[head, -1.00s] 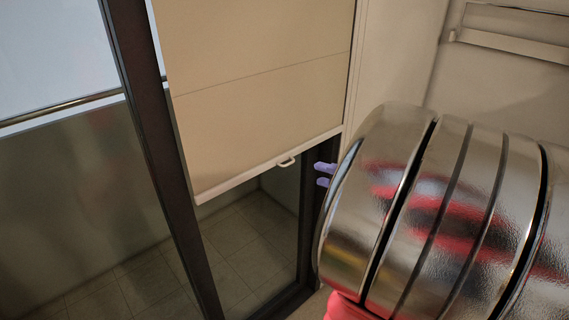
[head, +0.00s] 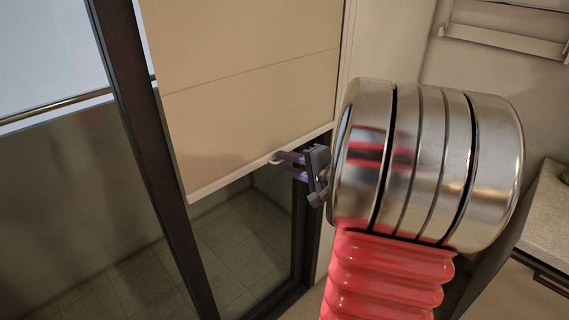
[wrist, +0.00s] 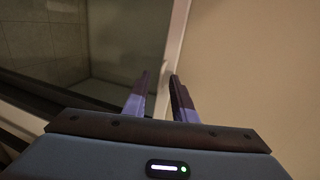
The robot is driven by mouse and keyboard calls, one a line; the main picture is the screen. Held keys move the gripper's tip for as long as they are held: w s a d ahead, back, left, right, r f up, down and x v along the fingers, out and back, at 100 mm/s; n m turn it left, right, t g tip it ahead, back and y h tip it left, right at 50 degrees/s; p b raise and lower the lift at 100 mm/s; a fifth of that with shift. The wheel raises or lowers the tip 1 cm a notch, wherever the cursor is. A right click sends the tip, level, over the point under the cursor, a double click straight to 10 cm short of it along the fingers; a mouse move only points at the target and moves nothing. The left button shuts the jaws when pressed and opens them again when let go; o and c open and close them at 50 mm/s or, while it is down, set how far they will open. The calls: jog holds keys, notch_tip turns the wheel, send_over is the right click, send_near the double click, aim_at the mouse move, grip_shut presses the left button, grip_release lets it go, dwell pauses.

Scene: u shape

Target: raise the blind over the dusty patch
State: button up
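The beige blind (head: 245,85) hangs partway down over the glass in the head view, with a pale bottom rail (head: 215,187). A small pale pull handle (head: 274,160) sits on that rail, partly covered by my fingers. My gripper (head: 280,164) is at the handle, its purple fingers reaching in from the right. In the wrist view my gripper (wrist: 160,78) has its two fingers apart, with the blind (wrist: 245,65) to the right and its rail (wrist: 177,38) beyond the tips. The handle looks to be between or just ahead of the tips; contact is unclear. I cannot make out a dusty patch.
A dark window frame post (head: 150,175) stands left of the blind, with a metal railing (head: 60,109) behind the glass. Tiled floor (head: 225,245) shows below the blind. A pale counter (head: 547,215) is at the right, and a wall rack (head: 505,35) is above it.

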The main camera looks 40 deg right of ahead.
jog(key=shift+w+f, duration=0.1)
jog(key=shift+w, duration=0.15)
jog(key=shift+c, duration=0.4)
grip_shut()
dwell(0.9)
